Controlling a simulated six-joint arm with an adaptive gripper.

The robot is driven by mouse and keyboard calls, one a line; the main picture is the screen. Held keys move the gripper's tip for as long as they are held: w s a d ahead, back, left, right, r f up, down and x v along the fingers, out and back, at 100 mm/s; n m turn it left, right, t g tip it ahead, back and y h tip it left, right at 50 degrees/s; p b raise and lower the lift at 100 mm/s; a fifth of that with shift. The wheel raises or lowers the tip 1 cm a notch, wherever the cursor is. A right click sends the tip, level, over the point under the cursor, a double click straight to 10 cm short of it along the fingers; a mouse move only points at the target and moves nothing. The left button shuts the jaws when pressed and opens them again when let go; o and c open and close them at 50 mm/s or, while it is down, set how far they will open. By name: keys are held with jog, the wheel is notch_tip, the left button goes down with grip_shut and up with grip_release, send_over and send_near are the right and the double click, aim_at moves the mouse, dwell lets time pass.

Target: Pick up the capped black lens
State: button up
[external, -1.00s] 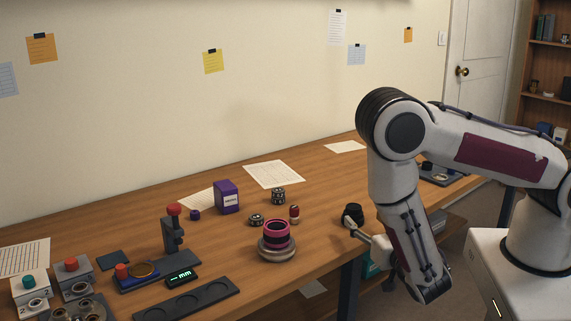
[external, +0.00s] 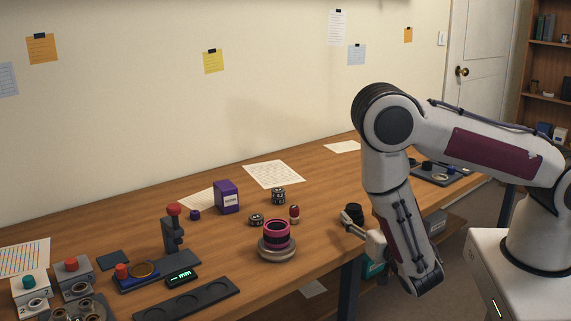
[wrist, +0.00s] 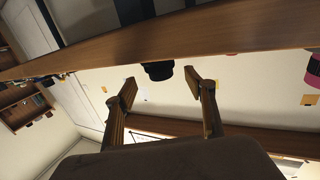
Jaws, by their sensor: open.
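The capped black lens (external: 356,211) stands on the wooden table near its front edge, left of my lower arm in the external view. In the wrist view the black lens (wrist: 158,71) shows as a short dark cylinder, with the picture turned over. My gripper (external: 347,224) is at the lens in the external view and partly overlaps it. In the wrist view my gripper (wrist: 160,83) is open, with a fingertip to either side of the lens and gaps on both sides. I cannot tell whether the lens is fully between the fingers.
A pink-and-black lens (external: 276,233) stands on a round grey base to the left. A dark tray (external: 440,174) lies at the right end. The table around the black lens is clear.

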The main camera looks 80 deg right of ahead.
aim_at(357, 214)
jog(key=shift+d, duration=0.1)
jog(key=shift+x, duration=2.5)
jog(key=shift+f, duration=0.15)
jog(key=c, duration=1.4)
